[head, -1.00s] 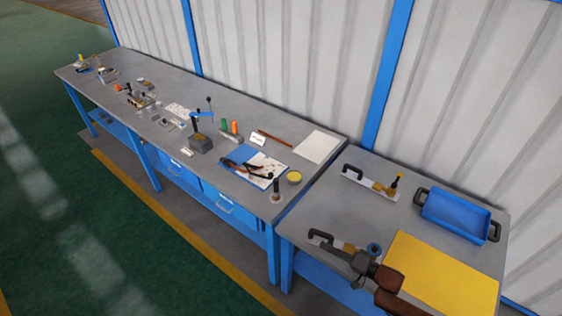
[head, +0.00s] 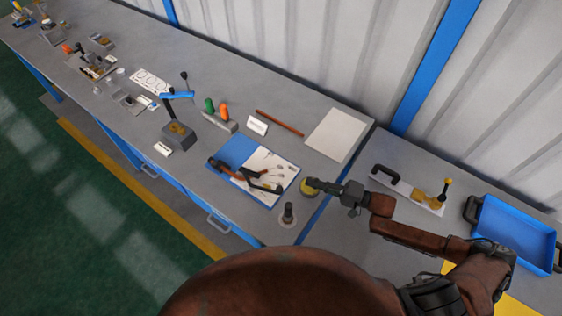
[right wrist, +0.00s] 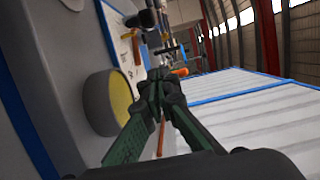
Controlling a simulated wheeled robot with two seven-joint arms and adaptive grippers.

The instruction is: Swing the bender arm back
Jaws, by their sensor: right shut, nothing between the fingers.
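What looks like the bender, a grey block (head: 178,134) with a black upright post and a blue arm (head: 177,95), stands on the workbench left of centre. A thin lever with a black knob (head: 184,75) rises by the blue arm. My right gripper (head: 311,184) is shut and empty, well to the right of the bender, over the round yellow-topped container. In the right wrist view its fingers (right wrist: 150,98) are together beside the yellow-topped container (right wrist: 108,102); I cannot tell whether they touch it. My left gripper is not in view.
A blue mat (head: 236,148) with papers and a black-and-orange tool (head: 240,177) lies between my gripper and the bender. A blue tray (head: 515,235) is at right.

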